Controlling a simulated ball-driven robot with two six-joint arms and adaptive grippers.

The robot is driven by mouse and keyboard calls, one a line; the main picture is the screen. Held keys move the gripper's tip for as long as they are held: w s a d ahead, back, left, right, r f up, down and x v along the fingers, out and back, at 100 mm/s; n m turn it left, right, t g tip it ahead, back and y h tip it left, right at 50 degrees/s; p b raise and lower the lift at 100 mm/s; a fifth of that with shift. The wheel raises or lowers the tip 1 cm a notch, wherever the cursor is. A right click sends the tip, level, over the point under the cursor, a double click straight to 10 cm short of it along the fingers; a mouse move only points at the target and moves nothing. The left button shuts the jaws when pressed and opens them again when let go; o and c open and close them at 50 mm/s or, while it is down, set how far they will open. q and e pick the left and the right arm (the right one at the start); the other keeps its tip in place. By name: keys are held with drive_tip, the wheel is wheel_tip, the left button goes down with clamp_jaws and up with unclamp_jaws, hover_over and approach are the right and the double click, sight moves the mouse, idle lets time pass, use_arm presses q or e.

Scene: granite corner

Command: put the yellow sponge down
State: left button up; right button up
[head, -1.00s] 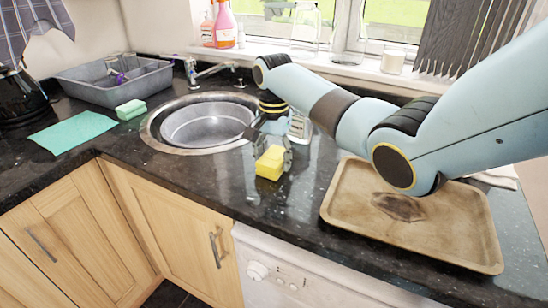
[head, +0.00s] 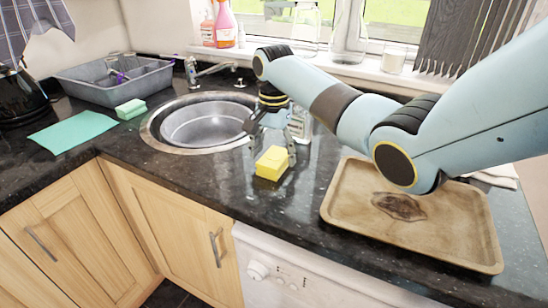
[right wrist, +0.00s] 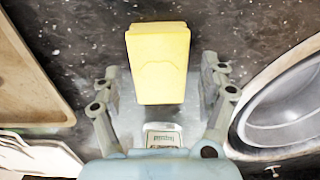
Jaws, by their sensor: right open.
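The yellow sponge (head: 271,163) rests on the dark granite counter in front of the sink's right side. It is also large in the right wrist view (right wrist: 158,62), between and beyond the two fingers. My right gripper (head: 274,142) is open just above and behind the sponge, its fingers spread apart. In the right wrist view the gripper (right wrist: 161,78) shows a gap on both sides of the sponge. My left gripper is not in view.
A round metal sink (head: 205,124) lies to the left. A brown tray (head: 440,245) is on the right, under my right arm. A glass bottle (head: 300,125) stands behind the gripper. A green sponge (head: 131,109) and a green cloth (head: 73,131) lie at the far left.

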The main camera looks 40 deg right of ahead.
sight(274, 157)
wheel_tip(274, 157, up, 10)
drive_tip(key=shift+r, duration=0.2)
drive_tip(key=shift+s, duration=0.1)
idle(0.5)
